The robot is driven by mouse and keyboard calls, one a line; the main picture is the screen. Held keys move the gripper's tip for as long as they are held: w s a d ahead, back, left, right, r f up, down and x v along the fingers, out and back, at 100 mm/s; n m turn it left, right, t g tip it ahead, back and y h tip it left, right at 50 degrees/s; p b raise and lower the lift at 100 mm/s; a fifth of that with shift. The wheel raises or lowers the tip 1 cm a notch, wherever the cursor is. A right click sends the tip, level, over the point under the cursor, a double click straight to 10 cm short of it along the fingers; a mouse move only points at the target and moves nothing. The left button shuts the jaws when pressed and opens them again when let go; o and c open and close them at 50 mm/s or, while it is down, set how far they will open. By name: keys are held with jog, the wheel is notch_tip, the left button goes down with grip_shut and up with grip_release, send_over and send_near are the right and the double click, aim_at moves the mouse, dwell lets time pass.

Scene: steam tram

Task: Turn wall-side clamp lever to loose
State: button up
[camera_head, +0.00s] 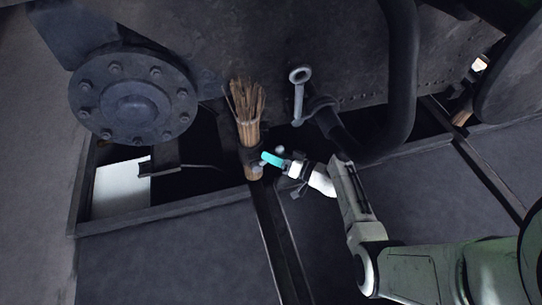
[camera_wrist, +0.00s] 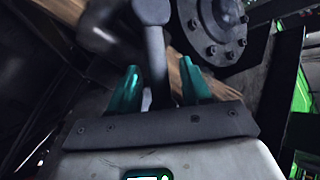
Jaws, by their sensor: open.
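A pale grey lever (camera_head: 298,100) with a ringed upper end stands out against the dark riveted wall in the head view. In the wrist view a grey bar with a wider head (camera_wrist: 154,45) runs between the two open teal fingers of my gripper (camera_wrist: 160,72). I cannot tell whether this bar is the same lever, or whether the fingers touch it. The lower end of the bar is hidden behind the gripper body.
A bundle of wooden sticks (camera_head: 245,102) stands right behind my gripper. A large bolted round flange (camera_head: 133,101) is at the left, also in the wrist view (camera_wrist: 212,28). A thick dark pipe (camera_head: 400,90) curves down on the right. A pale panel (camera_head: 120,187) lies lower left.

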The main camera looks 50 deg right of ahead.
jog(key=shift+w+a, duration=0.1)
jog(key=shift+w, duration=0.3)
grip_shut()
dwell(0.4)
